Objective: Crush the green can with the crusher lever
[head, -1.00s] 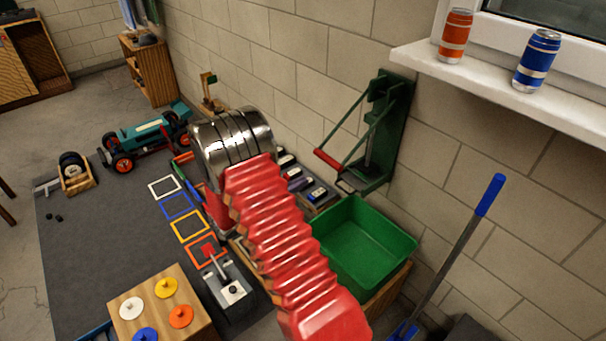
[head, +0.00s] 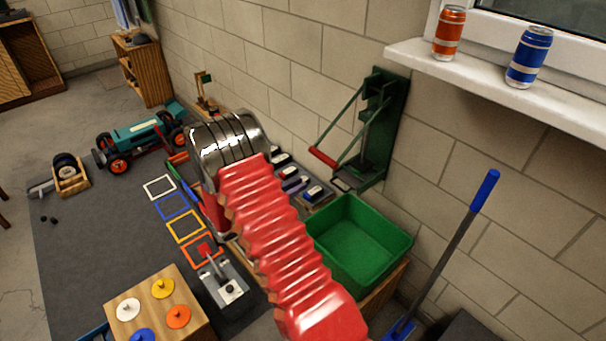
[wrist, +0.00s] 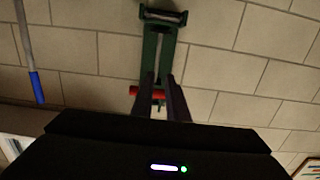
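The green crusher (head: 378,130) is mounted on the wall, right of centre in the head view. Its lever has a red handle (head: 323,157) at the lower left end. In the wrist view the green crusher (wrist: 151,52) stands straight ahead, with the red handle (wrist: 134,90) low across it. My gripper (wrist: 160,77) is open, its two dark fingers apart, with part of the red handle showing between them. I cannot tell whether they touch it. In the head view my gripper is hidden behind my arm. I see no green can in either view.
An orange can (head: 449,33) and a blue can (head: 529,57) stand on the windowsill (head: 480,85). A green bin (head: 357,243) sits below the crusher. A blue-handled pole (head: 450,250) leans at right. A teal racecar (head: 137,138) is at far left.

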